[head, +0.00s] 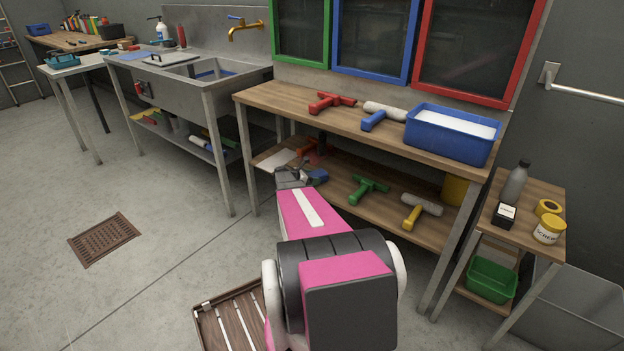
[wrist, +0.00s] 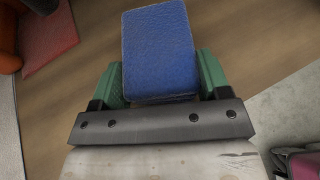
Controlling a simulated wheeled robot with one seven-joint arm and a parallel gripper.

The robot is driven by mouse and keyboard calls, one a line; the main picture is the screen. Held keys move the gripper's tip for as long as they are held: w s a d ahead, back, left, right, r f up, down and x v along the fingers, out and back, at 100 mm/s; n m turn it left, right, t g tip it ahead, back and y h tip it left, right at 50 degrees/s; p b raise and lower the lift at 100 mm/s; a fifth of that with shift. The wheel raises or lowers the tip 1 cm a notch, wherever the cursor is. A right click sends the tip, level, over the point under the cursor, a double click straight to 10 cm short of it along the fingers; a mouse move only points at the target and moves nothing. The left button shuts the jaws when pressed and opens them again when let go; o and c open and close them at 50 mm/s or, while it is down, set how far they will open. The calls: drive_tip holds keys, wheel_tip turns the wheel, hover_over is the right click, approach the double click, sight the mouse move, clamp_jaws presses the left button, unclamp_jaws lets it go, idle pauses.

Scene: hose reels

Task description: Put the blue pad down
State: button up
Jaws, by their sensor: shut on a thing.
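The blue pad (wrist: 158,50) is a rough-faced block between the two green fingers of my gripper (wrist: 160,78) in the wrist view. My gripper is shut on it. The wood of the lower shelf (wrist: 240,40) lies beneath the pad in the wrist view. I cannot tell whether the pad touches the shelf.
On the lower shelf, a red sheet (wrist: 48,38) lies to the left in the wrist view. A green-handled tool (head: 368,188) and a yellow-handled roller (head: 420,210) lie to the right in the head view. The bench top (head: 280,98) is above.

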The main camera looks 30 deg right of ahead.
drive_tip(key=shift+f, duration=0.2)
drive_tip(key=o, duration=0.9)
drive_tip(key=shift+a+r, duration=0.15)
drive_tip(key=shift+r, duration=0.1)
drive_tip(key=v, duration=1.1)
drive_tip(key=s+a+r+m+y, duration=0.2)
drive_tip(key=s+a+m+y, duration=0.2)
drive_tip(key=s+a+m, duration=0.2)
drive_tip(key=s+a+r+m+y, duration=0.3)
drive_tip(key=s+a+m+y, duration=0.2)
drive_tip(key=s+a, duration=0.5)
drive_tip(key=s+a+r+m+y, duration=0.2)
drive_tip(key=s+a+m+y, duration=0.2)
drive_tip(key=a, duration=1.2)
drive_tip(key=shift+s+r+m, duration=0.1)
drive_tip(key=shift+s+m, duration=0.65)
drive_tip(key=shift+s, duration=0.5)
drive_tip(key=shift+s+r+m, duration=0.1)
drive_tip(key=shift+s+m, duration=0.65)
drive_tip(key=shift+s, duration=0.5)
